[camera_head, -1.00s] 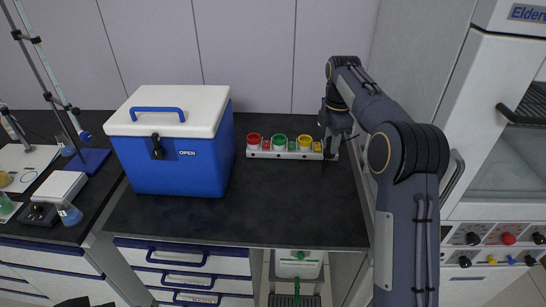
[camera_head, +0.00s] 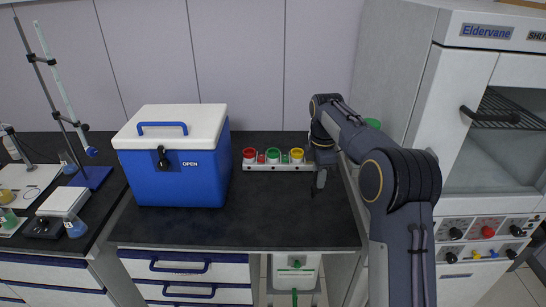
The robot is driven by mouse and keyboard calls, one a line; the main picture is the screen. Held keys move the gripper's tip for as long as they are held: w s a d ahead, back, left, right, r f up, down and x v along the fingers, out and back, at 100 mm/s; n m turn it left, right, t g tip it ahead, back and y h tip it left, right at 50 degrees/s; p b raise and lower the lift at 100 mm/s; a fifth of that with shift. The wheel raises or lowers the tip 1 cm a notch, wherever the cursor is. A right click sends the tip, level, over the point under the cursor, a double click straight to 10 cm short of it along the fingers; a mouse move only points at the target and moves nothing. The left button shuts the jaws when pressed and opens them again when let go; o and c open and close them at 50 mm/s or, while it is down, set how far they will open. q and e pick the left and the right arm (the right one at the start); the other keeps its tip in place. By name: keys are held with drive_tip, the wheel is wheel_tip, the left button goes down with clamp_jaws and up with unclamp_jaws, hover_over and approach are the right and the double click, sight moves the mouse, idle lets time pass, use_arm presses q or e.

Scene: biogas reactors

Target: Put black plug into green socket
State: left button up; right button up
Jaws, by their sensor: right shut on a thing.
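The green socket (camera_head: 274,155) is the middle one of three round coloured sockets on a white strip at the back of the dark bench. The red socket (camera_head: 249,155) is to its left and the yellow socket (camera_head: 297,154) to its right. My right gripper (camera_head: 318,186) is beyond the right end of the strip, pointing down, apart from the green socket. It is shut on the black plug, which is small, dark and mostly hidden against the gripper and dark bench. My left gripper is not in view.
A blue cooler (camera_head: 185,178) with a white lid stands left of the sockets. Lab stands and flasks are at the far left. A white cabinet (camera_head: 415,85) stands at the right. The dark bench top (camera_head: 240,225) in front of the strip is clear.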

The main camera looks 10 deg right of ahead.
drive_tip(key=s+a+f+m, duration=0.4)
drive_tip(key=s+f+m, duration=0.4)
drive_tip(key=f, duration=0.1)
drive_tip(key=s+a+f+m, duration=0.5)
drive_tip(key=s+f+m, duration=0.2)
drive_tip(key=f+m, duration=0.1)
drive_tip(key=shift+s+f+m, duration=0.35)
drive_tip(key=shift+f+m, duration=0.05)
drive_tip(key=shift+f, duration=0.05)
